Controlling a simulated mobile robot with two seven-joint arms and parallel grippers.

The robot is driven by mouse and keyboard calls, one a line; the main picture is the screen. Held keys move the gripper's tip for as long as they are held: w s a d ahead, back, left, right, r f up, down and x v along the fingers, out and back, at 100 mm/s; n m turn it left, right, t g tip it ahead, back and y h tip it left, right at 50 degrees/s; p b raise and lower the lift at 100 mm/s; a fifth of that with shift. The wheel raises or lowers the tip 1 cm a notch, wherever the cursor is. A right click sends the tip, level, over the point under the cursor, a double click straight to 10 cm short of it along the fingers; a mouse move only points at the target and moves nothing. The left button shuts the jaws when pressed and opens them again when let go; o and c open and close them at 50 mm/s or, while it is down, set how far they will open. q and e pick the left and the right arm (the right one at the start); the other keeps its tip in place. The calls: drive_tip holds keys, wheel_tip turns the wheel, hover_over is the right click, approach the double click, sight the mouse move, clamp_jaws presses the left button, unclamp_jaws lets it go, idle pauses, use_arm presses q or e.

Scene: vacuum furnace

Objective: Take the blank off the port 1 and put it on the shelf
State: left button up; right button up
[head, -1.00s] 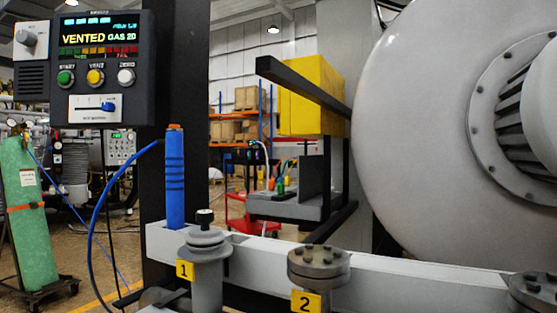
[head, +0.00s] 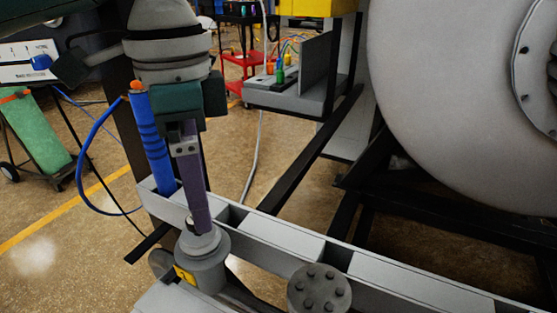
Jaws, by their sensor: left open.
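Port 1 (head: 208,275), a grey stub with a yellow number label, stands at the lower left on the pale rail. The blank (head: 205,243), a grey round flange, sits on top of it. My left gripper (head: 200,226) points down from above with its purple finger at the blank's top, hiding the blank's knob. It is open; I cannot tell whether it touches the blank. A grey shelf (head: 285,99) on a black frame stands behind at upper middle, with small green and orange items on it. My right gripper is not in view.
Port 2 (head: 320,289), capped with a bolted flange, is to the right. The large pale furnace vessel (head: 450,100) fills the right. A black bar (head: 310,155) runs toward the back.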

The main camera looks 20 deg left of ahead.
use_arm(q)
drive_tip(key=f, duration=0.1)
drive_tip(key=a+f, duration=0.1)
drive_tip(key=f, duration=0.3)
drive_tip(key=shift+s+a+f, duration=0.15)
drive_tip(key=shift+s+a, duration=0.05)
drive_tip(key=shift+s, duration=0.05)
drive_tip(key=shift+w+f, duration=0.1)
drive_tip(key=shift+f, duration=0.25)
drive_tip(key=shift+c, duration=0.2)
clamp_jaws()
